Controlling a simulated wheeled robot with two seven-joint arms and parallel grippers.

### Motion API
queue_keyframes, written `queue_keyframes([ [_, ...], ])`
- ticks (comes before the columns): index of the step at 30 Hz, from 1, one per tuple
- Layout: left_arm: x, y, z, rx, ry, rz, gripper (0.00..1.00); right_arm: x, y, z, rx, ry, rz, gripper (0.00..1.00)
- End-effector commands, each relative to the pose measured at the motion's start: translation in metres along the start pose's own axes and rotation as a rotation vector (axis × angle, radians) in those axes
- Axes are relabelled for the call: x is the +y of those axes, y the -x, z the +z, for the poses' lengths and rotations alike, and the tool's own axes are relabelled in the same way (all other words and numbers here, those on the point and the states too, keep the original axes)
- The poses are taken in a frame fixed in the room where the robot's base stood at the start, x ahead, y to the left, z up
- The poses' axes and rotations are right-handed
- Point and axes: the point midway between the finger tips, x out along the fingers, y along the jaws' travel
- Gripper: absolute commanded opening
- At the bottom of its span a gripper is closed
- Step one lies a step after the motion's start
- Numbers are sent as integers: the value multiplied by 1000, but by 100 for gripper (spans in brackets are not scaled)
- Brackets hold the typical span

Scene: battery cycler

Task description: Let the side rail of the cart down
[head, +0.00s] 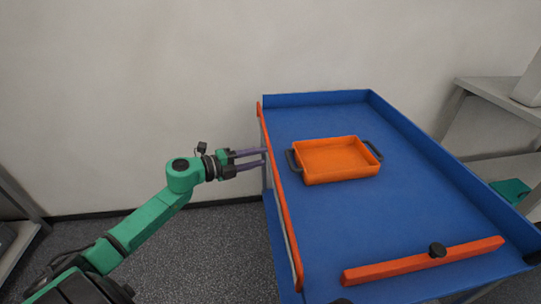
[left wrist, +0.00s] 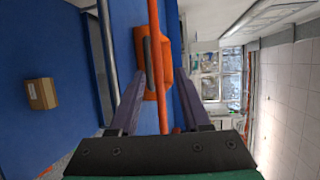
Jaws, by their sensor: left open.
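The cart (head: 400,215) has a blue top with raised blue edges. Its orange side rail (head: 280,200) runs along the left edge, standing upright beside the top. My left gripper (head: 266,159) is open, coming from the left, its purple fingers at the rail's outer side near its far half. In the left wrist view the rail (left wrist: 154,30) runs up the picture between the two open fingers (left wrist: 160,78); I cannot tell whether they touch it. My right gripper is not in view.
An orange tray (head: 336,160) with dark handles sits on the cart top near the rail. Grey shelves (head: 490,135) stand at right. A cardboard box (left wrist: 41,93) shows in the left wrist view.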

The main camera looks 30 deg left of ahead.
Motion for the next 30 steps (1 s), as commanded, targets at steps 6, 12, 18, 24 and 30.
queue_keyframes([
  [6,-1,-39,1,-3,5,-3,47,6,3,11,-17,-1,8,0],
  [12,0,-52,0,-2,3,-1,47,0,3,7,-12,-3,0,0],
  [18,0,-52,0,-1,3,0,39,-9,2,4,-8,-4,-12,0],
  [24,1,-51,0,-1,3,0,0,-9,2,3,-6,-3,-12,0],
  [30,1,-51,0,-1,3,1,0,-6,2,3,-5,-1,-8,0],
])
